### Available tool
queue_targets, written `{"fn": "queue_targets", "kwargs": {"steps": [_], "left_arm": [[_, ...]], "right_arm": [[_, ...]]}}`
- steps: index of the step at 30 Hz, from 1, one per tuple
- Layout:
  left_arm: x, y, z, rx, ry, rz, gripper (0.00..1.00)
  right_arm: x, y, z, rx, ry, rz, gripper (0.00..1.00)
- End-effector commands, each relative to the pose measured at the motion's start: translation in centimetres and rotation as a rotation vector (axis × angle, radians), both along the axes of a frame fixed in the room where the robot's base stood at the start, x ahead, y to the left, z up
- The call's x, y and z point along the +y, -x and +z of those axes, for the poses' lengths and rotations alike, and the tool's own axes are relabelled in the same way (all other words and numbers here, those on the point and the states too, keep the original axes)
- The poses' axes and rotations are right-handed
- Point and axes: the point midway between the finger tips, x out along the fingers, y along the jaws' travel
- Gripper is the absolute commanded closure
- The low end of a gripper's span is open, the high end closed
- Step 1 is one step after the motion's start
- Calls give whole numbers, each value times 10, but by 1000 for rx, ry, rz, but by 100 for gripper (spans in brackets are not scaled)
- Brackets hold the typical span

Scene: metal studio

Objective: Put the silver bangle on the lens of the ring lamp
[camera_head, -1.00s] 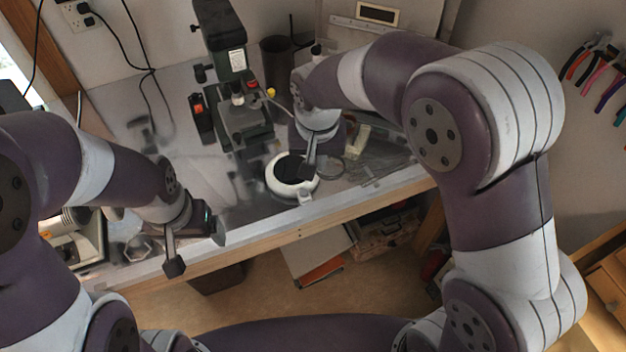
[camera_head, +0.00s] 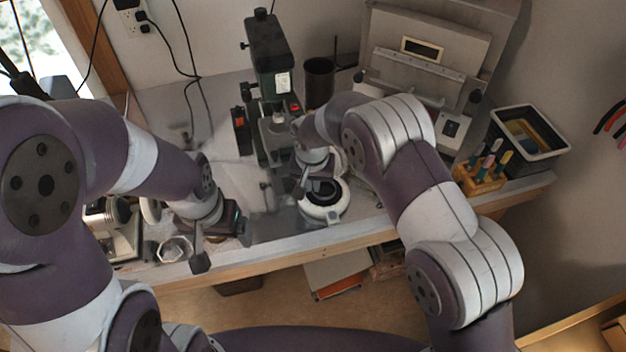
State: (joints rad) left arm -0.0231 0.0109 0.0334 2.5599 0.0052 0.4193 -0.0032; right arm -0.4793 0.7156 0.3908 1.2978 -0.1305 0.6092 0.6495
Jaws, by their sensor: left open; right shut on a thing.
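The ring lamp (camera_head: 323,211) is a white ring with a dark middle, standing near the front edge of the bench. My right gripper (camera_head: 307,184) reaches down over the lamp's left and back part. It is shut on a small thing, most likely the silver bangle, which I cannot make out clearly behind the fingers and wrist. I cannot tell whether the gripper or its load touches the lamp. My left gripper (camera_head: 222,249) is open and empty over the front edge of the bench, left of the lamp.
A dark microscope-like stand (camera_head: 270,60) and a dark cup (camera_head: 319,80) are behind the lamp. A white hexagonal dish (camera_head: 174,249) lies left of my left gripper.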

Motion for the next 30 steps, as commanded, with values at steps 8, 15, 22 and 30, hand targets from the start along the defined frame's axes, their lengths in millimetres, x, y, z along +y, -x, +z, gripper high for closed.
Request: {"fn": "queue_targets", "kwargs": {"steps": [8, 15, 22, 30], "left_arm": [[0, 0, -3, 0, 0, 0, 11], [0, 0, -1, 0, 0, 0, 11], [0, 0, -11, 0, 0, 0, 11], [0, 0, -20, 0, 0, 0, 11]], "right_arm": [[0, 0, -4, 0, 0, 0, 68], [0, 0, -1, 0, 0, 0, 68], [1, 5, 40, -5, -4, 0, 68], [1, 15, 104, -3, -2, -1, 68]]}}
